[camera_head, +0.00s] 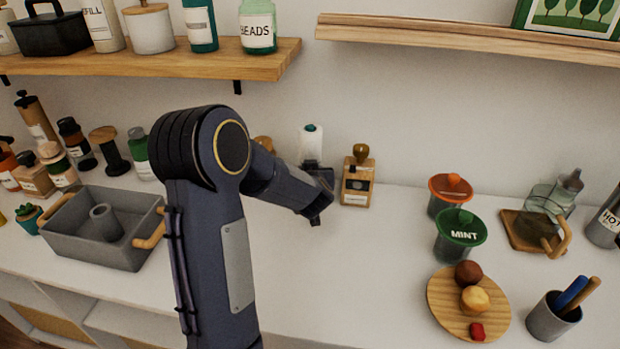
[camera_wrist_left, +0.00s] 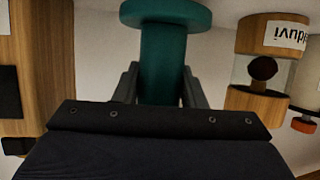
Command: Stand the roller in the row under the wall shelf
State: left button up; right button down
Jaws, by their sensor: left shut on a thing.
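The roller is a white roll (camera_head: 311,146) with a teal spot on its top end, upright near the wall in the head view. In the left wrist view its teal handle and round foot (camera_wrist_left: 165,45) show between my fingers. My left gripper (camera_head: 319,192) is shut on the teal handle; the fingers also show in the left wrist view (camera_wrist_left: 160,88). Whether the foot touches the counter cannot be told. The row of jars and bottles (camera_head: 75,140) runs along the wall under the left wall shelf (camera_head: 200,62). My left arm hides part of it.
A wooden bottle (camera_head: 357,182) stands just right of the roller. A wood-capped jar (camera_head: 263,143) is left, mostly hidden. A grey caddy (camera_head: 90,238) sits front left. Cups with orange (camera_head: 451,187) and green lids (camera_head: 460,226) and a round board (camera_head: 440,300) are right. The middle counter is clear.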

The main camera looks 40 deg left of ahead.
pick_arm(q)
jog(key=shift+f, duration=0.5)
jog(key=shift+f, duration=0.2)
jog(key=o, duration=1.2)
